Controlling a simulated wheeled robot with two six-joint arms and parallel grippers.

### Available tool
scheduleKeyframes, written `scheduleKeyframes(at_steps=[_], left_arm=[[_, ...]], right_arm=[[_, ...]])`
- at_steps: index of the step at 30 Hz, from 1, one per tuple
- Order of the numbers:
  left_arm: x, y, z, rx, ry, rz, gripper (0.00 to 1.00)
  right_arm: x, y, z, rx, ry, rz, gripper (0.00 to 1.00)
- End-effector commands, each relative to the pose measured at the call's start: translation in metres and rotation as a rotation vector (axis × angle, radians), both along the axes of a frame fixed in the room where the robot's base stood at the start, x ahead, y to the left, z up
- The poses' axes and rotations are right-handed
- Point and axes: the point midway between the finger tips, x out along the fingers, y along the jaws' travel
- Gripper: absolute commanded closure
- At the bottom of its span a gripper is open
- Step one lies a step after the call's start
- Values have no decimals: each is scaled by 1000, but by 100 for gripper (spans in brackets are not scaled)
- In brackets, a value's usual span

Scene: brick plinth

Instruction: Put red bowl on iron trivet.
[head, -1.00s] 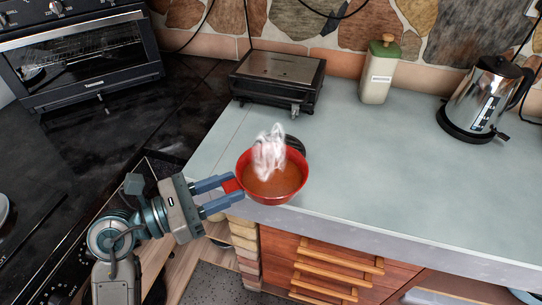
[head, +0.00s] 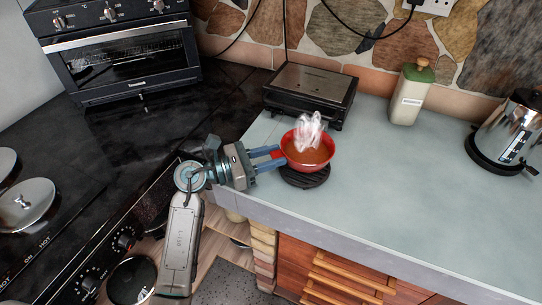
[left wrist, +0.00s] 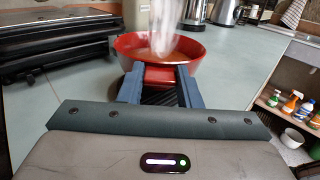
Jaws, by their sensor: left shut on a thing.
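The red bowl (head: 309,156) holds an orange-brown soup with white steam rising from it. My left gripper (head: 277,159) is shut on the bowl's left side in the head view. The bowl also shows ahead of the fingers in the left wrist view (left wrist: 185,66). The dark round iron trivet (head: 304,178) lies on the counter, its near part showing below the bowl and the rest hidden. The bowl is over the trivet, toward its far side; I cannot tell whether they touch. My right gripper is not in view.
A dark grill (head: 309,93) stands close behind the bowl. A cream jar (head: 409,97) and a steel kettle (head: 508,130) stand farther right on the grey counter (head: 420,185). The counter's front edge is near. Free counter lies to the right.

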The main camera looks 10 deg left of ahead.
Motion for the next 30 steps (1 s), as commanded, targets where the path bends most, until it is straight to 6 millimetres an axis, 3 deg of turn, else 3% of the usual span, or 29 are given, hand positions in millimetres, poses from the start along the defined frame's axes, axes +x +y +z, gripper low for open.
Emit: scheduleKeyframes(at_steps=[13, 14, 17, 27, 30], left_arm=[[0, 0, -12, -3, -4, 0, 100], [0, 0, -13, 0, -1, 0, 65], [0, 0, -12, 0, -1, 0, 48], [0, 1, -10, 0, -1, 0, 48], [-4, 9, -14, 3, -1, 2, 48]], right_arm=[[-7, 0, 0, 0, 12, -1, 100], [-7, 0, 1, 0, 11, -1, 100], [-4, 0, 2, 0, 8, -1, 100], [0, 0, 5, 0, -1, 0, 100], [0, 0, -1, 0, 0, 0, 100]])
